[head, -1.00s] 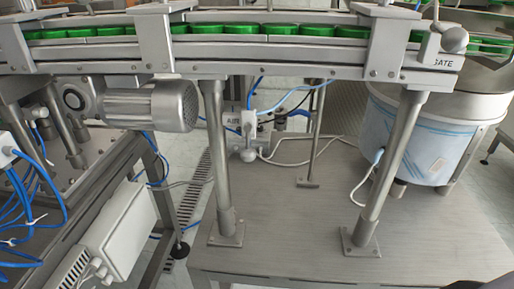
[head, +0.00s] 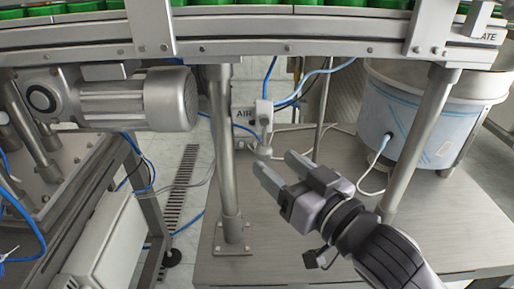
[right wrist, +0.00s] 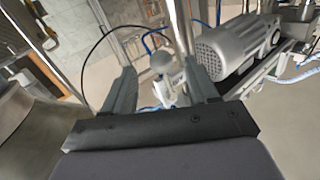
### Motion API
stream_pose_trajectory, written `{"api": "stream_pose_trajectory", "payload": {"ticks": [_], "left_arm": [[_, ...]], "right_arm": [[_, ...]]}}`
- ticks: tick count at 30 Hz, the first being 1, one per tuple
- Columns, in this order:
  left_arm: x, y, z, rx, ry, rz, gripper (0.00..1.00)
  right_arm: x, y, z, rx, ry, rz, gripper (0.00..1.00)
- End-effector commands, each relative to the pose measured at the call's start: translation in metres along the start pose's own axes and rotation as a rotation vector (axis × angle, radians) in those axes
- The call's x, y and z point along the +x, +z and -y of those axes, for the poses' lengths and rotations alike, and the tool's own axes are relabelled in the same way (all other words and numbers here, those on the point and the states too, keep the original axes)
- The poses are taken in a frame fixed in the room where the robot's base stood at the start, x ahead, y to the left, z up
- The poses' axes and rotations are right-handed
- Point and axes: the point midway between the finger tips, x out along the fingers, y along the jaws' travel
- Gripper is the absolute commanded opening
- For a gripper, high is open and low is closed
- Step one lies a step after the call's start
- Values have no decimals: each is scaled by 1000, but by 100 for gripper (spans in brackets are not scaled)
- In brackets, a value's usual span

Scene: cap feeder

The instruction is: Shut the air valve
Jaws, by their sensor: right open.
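The air valve (head: 264,112) is a small light-coloured fitting beside a plate marked AIR (head: 244,115), with a round grey knob (head: 263,152) at its lower end and blue hoses above it. It sits under the conveyor, just right of a steel leg. My right gripper (head: 281,168) is open, its fingers pointing up and left towards the valve, just below and right of the knob in the head view. In the right wrist view the round knob (right wrist: 163,61) shows between the two open fingers, apparently beyond their tips. Nothing is between the jaws. My left gripper is not in view.
The conveyor rail (head: 300,32) with green caps runs across the top. Steel legs (head: 222,165) and (head: 425,130) stand on either side of the valve. A motor (head: 150,100) is at left, a feeder bowl (head: 420,125) at right. The metal tabletop (head: 330,262) is largely clear.

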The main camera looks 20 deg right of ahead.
Motion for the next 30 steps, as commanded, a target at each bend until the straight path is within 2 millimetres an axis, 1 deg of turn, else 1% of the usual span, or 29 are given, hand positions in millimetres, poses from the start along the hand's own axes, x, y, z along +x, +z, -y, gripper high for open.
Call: {"api": "stream_pose_trajectory", "payload": {"ticks": [1, 5, 9, 15, 18, 24, 30], "left_arm": [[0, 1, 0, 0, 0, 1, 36], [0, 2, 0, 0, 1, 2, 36], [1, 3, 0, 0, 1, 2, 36], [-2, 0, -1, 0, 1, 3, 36], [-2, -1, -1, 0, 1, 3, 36], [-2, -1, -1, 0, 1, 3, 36], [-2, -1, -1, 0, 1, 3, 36]], "right_arm": [[1, -3, 1, 0, -3, -8, 59], [10, -4, 1, 2, -4, -11, 59], [26, -4, 1, 1, -4, -12, 59], [54, -4, 1, 0, -3, -9, 59], [63, -4, 1, 1, -3, -8, 59], [71, -3, 1, 1, -3, -7, 59], [71, -3, 1, 1, -4, -7, 59]]}}
